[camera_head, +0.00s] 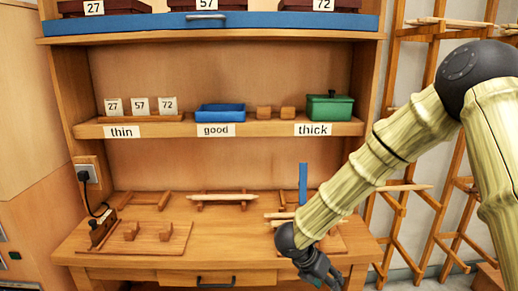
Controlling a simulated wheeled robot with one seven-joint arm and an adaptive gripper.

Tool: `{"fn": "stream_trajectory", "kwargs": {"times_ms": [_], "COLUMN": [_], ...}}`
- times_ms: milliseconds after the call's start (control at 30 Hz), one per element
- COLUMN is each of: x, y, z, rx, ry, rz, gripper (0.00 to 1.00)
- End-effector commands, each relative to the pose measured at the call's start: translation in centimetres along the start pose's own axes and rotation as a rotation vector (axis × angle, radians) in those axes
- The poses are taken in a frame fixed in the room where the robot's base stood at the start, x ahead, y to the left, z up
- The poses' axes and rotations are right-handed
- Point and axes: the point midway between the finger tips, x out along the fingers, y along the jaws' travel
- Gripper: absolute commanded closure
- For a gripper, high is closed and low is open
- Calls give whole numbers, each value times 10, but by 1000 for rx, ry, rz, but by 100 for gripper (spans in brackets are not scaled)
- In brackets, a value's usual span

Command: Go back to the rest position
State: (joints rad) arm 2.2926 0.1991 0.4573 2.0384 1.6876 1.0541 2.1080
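My arm comes in from the right edge and reaches down and left across the right side of the wooden bench (240,262). My gripper (330,284) is dark and hangs at the bench's front right edge, pointing down and right. Its fingers are small and dark, so I cannot tell whether they are open or shut, or whether anything is between them. Behind my wrist, light sticks (281,215) and an upright blue piece (303,184) stand on the bench's right side, partly hidden by my arm.
A shelf (265,128) labelled thin, good and thick holds number cards, a blue tray (220,113), two small blocks and a green box (330,106). A stick rests on a stand (222,198) mid-bench. A wooden rack (405,150) stands right, behind my arm. The bench's front middle is clear.

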Motion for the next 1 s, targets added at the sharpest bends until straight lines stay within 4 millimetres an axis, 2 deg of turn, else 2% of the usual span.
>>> {"fn": "stream_trajectory", "kwargs": {"times_ms": [33, 200, 367, 500, 767, 1000], "x": [18, 69, 110, 141, 183, 203], "y": [-3, -10, -17, -27, -55, -98], "z": [-8, -35, -69, -106, -188, -276], "rx": [-117, -590, -1045, -1449, -2197, -2863], "ry": [-20, -99, -160, -208, -309, -462], "rz": [-1, 21, 43, 71, 168, 339], "gripper": [53, 53, 53, 53, 53, 53]}}
